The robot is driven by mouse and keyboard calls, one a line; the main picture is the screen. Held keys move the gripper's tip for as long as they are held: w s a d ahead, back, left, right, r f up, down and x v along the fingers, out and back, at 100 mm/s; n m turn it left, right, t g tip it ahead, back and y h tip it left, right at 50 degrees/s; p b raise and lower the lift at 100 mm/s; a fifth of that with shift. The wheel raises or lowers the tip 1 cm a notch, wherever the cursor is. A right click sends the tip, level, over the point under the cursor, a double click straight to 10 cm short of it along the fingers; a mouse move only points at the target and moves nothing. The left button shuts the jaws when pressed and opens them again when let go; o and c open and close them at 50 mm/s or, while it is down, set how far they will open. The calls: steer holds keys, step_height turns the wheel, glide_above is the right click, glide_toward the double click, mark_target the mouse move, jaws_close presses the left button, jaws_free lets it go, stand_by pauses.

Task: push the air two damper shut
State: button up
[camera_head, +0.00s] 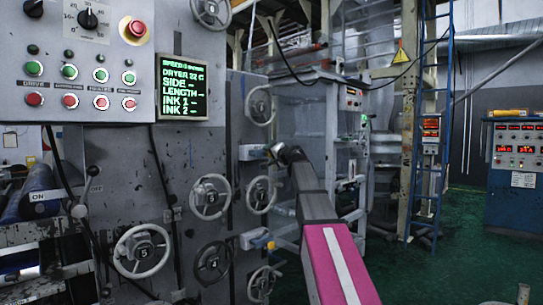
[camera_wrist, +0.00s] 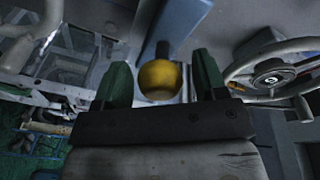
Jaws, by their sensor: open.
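My gripper (camera_head: 280,152) is raised in front of the grey machine's right side, beside the upper damper box (camera_head: 250,152). In the wrist view my gripper (camera_wrist: 161,70) is open, with two green fingers apart. A yellow round knob (camera_wrist: 160,80) on a blue lever (camera_wrist: 176,28) shows between the fingers. I cannot tell whether they touch it. In the head view this upper knob is hidden behind my gripper. A second damper with a yellow knob (camera_head: 270,245) sits lower on the panel. No damper label is readable, so I cannot tell which is air two.
Several numbered handwheels (camera_head: 210,197) stick out from the panel left of my arm. One handwheel (camera_wrist: 275,75) is close at right in the wrist view. A blue ladder (camera_head: 420,130) and a blue console (camera_head: 515,170) stand right, with open green floor between.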

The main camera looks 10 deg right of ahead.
mark_target(266, 152)
jaws_close()
steer(key=shift+a+x, duration=0.2)
steer(key=shift+x, duration=0.75)
steer(key=shift+a+x, duration=0.15)
steer(key=shift+x, duration=0.8)
jaws_free()
steer(key=shift+s, duration=0.2)
steer(key=shift+s+d, duration=0.1)
steer(key=v, duration=1)
steer(key=shift+s, duration=0.35)
steer(key=shift+d, duration=0.1)
